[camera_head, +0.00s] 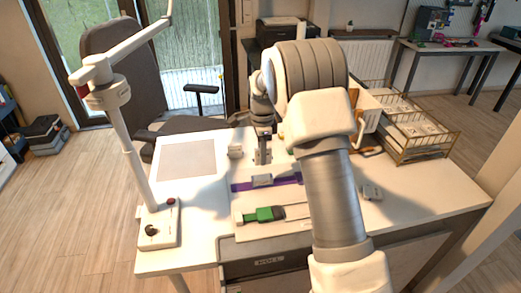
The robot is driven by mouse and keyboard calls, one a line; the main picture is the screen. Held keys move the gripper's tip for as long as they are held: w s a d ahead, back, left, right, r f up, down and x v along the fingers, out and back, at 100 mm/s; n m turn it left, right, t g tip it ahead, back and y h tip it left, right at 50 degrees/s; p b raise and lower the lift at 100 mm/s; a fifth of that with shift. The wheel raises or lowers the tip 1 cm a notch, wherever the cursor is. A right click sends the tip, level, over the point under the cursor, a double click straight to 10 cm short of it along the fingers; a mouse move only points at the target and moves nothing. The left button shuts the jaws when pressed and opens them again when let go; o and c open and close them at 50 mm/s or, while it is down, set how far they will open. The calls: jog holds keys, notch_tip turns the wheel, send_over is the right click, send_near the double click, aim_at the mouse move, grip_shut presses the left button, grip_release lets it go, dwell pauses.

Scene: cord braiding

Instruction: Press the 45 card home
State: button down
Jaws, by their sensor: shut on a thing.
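My gripper (263,157) points down over the middle of the white table, just behind a purple band. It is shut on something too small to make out. The purple band (240,187) lies across a pale board, with a grey block (262,180) on it. A green block (265,213) sits on the board in front of the band, with a dark slot-like strip to its right. I cannot tell which thing is the 45 card; no number is readable. My arm hides the right part of the board.
A lamp-like stand (158,225) rises at the table's left. A beige mat (187,159) lies back left, with a small grey block (235,151) beside it. A wire rack (425,140) stands back right. Another grey block (372,192) lies right of my arm. The front right tabletop is clear.

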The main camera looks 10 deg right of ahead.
jog(key=shift+f+b, duration=2.1)
jog(key=shift+f, duration=1.1)
jog(key=shift+s+f, duration=0.1)
jog(key=shift+f, duration=0.15)
